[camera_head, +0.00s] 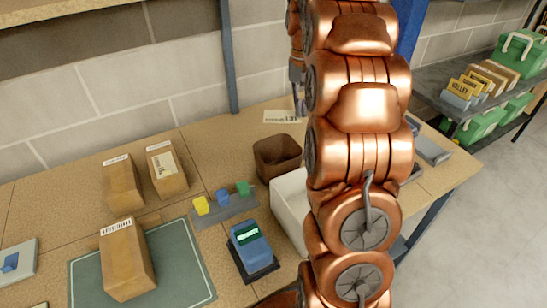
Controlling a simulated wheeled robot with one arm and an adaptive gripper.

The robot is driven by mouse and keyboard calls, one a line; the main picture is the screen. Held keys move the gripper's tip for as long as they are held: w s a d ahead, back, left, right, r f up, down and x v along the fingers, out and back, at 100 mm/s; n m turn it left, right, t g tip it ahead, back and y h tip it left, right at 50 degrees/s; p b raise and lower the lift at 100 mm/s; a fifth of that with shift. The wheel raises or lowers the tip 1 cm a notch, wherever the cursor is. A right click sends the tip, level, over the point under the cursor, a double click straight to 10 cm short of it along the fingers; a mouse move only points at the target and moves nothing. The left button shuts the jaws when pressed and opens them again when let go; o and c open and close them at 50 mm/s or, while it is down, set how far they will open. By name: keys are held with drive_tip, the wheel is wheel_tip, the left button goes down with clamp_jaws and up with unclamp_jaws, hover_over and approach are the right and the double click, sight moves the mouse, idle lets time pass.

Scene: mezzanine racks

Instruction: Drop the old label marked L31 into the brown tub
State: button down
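A white label (283,116) with dark print that looks like L31 shows at the back of the bench, just beyond the brown tub. The brown tub (277,157) stands open on the bench, left of my copper arm. My gripper (300,101) points down at the right end of the label, mostly hidden by my arm. I cannot tell whether its fingers touch or hold the label, or whether the label lies flat on the bench or is slightly raised.
A white bin (290,206) stands in front of the tub. Left are a blue device (249,237), a grey strip (224,208) with coloured pieces, and cardboard boxes (127,258), one on a green mat (186,262). A wall post (229,55) rises behind the bench.

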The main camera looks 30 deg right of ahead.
drive_tip(key=shift+f+b, duration=0.5)
drive_tip(key=shift+f, duration=2.25)
drive_tip(key=c, duration=1.8)
unclamp_jaws()
drive_tip(key=o, duration=0.6)
drive_tip(key=shift+c, duration=0.2)
drive_tip(key=shift+w+d+r, duration=0.1)
drive_tip(key=shift+r, duration=1.05)
drive_tip(key=shift+w+d+r, duration=0.1)
drive_tip(key=shift+w+r, duration=0.05)
drive_tip(key=shift+r, duration=1.05)
drive_tip(key=shift+w+d+r, duration=0.1)
drive_tip(key=shift+r, duration=1.3)
